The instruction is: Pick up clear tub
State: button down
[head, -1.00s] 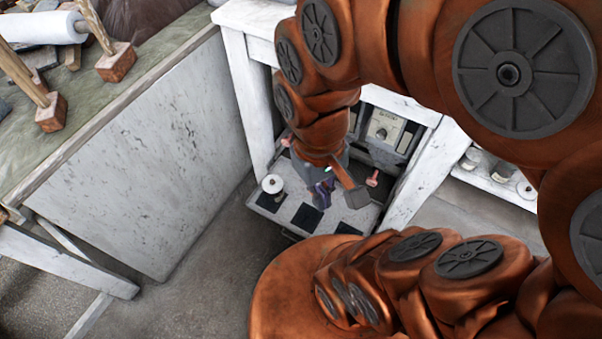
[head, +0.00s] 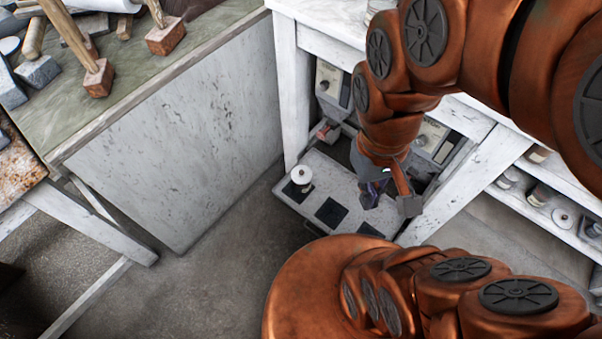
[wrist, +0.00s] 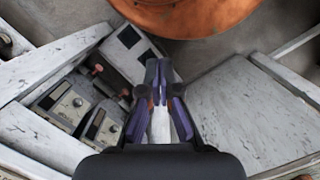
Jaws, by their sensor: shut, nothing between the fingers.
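A small tub with a round white lid and knob (head: 301,175) stands upright on the left of a grey panel with black squares (head: 318,160). It may be the clear tub; its body is too small to tell if it is clear. It does not show in the wrist view. My gripper (head: 372,196) is to its right, apart from it, by the panel's right side. In the wrist view my gripper (wrist: 159,72) has its purple-sided fingers shut, with nothing held.
White table legs (head: 292,95) flank the panel. Grey boxes with dials (head: 428,138) stand behind my gripper. A shelf with jars (head: 562,218) is at right. A bench with mallets (head: 98,78) is at left. The floor (head: 215,275) in front is clear.

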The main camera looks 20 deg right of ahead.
aim_at(298, 188)
jog(key=u, duration=0.55)
jog(key=k, duration=1.2)
jog(key=u, duration=1.3)
jog(key=i, duration=1.55)
jog(key=z, duration=1.1)
jog(key=i, duration=0.7)
jog(key=z, duration=0.7)
